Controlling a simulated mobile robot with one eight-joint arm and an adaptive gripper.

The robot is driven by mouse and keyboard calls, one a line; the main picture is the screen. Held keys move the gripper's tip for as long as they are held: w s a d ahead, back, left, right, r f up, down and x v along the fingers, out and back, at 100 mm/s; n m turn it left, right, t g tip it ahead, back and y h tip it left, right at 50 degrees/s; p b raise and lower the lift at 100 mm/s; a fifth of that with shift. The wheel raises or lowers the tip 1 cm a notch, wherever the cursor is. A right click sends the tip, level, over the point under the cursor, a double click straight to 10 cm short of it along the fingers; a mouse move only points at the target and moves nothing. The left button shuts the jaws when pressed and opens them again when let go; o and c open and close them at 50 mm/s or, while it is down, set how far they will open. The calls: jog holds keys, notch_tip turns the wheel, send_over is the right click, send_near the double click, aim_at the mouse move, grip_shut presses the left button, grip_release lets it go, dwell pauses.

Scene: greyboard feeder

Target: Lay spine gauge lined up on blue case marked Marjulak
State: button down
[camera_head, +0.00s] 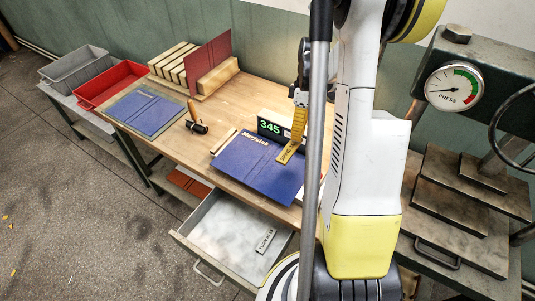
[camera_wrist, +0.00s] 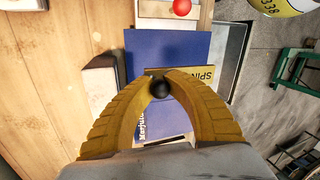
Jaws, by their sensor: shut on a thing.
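The yellow spine gauge (camera_head: 289,153) is over the case's right part in the head view. In the wrist view, part of its SPIN lettering (camera_wrist: 205,74) shows right of my fingers. My gripper (camera_wrist: 160,87) is shut on the gauge's black knob (camera_wrist: 160,90). My fingers hide part of the gauge. I cannot tell whether the gauge touches the case.
A black display reading 345 (camera_head: 269,128) stands behind the case. A wooden-handled tool (camera_head: 195,119) and another blue case (camera_head: 148,112) lie to the left. A rack (camera_head: 216,76) holds a red board. An open drawer (camera_head: 222,232) juts out in front. The press (camera_head: 500,70) stands at right.

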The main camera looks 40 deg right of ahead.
jog(key=b, duration=0.2)
send_over(269, 156)
jog(key=f, duration=0.5)
jog(key=shift+w+d+f, duration=0.2)
jog(key=shift+d, duration=0.2)
jog(key=shift+f+b, duration=0.85)
jog(key=shift+f, duration=1.05)
jog(key=shift+f, duration=0.2)
jog(key=c, duration=1.4)
grip_release()
